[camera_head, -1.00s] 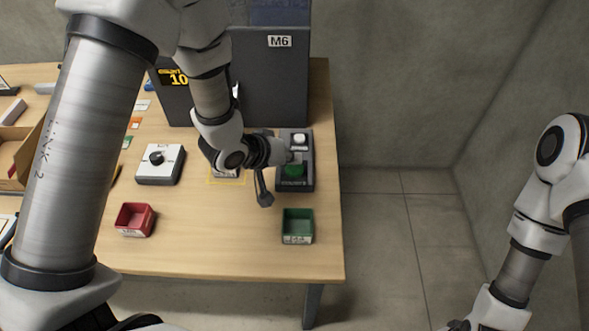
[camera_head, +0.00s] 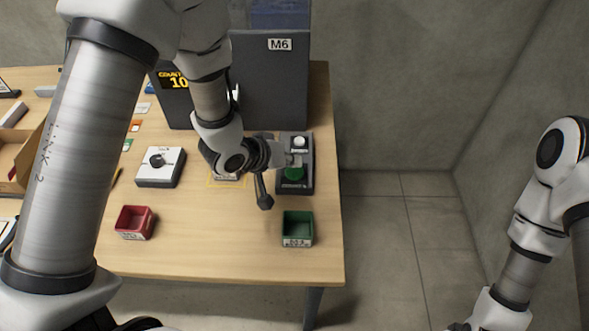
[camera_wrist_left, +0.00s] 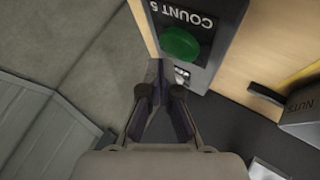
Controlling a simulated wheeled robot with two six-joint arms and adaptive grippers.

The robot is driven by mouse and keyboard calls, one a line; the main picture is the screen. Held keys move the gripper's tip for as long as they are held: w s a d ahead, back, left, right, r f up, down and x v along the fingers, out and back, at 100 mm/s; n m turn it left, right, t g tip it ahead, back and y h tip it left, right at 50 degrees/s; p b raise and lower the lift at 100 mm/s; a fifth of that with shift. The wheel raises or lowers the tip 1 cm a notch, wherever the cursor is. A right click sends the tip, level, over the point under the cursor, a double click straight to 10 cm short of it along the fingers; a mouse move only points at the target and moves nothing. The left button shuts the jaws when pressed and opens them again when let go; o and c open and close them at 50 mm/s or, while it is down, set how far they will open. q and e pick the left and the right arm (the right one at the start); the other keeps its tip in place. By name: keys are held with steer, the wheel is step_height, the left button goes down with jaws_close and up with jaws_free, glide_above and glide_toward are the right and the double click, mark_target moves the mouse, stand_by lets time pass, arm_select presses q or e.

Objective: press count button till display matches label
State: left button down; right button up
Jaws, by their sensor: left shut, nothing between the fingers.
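The dark button box (camera_head: 308,180) stands at the table's right edge with a green button (camera_head: 294,174) and a white button (camera_head: 299,142). In the left wrist view the green button (camera_wrist_left: 180,45) shows beside the lettering "COUNT 5". The display (camera_head: 174,79) reads "10" below a heading partly hidden by my arm. My left gripper (camera_head: 291,160) is shut and empty, over the box between the two buttons in the head view. Its fingers (camera_wrist_left: 163,88) show near the box edge in the wrist view; contact cannot be told. My right gripper's fingers are out of frame.
A dark machine (camera_head: 270,85) marked M6 stands behind the box. A green bin (camera_head: 298,229), a red bin (camera_head: 135,222) and a white knob box (camera_head: 160,167) stand on the table (camera_head: 220,255). Floor is open to the right.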

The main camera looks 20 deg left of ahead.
mark_target(292, 172)
arm_select(q)
steer(key=shift+f, duration=0.1)
steer(key=shift+f, duration=0.35)
steer(key=shift+f+b, duration=0.3)
steer(key=shift+f, duration=0.15)
stand_by(0.6)
steer(key=shift+r, duration=0.15)
steer(key=shift+r+p, duration=0.75)
steer(key=shift+p, duration=0.25)
steer(key=shift+r, duration=0.1)
step_height(292, 172, up, 5)
steer(key=p, duration=0.5)
stand_by(0.3)
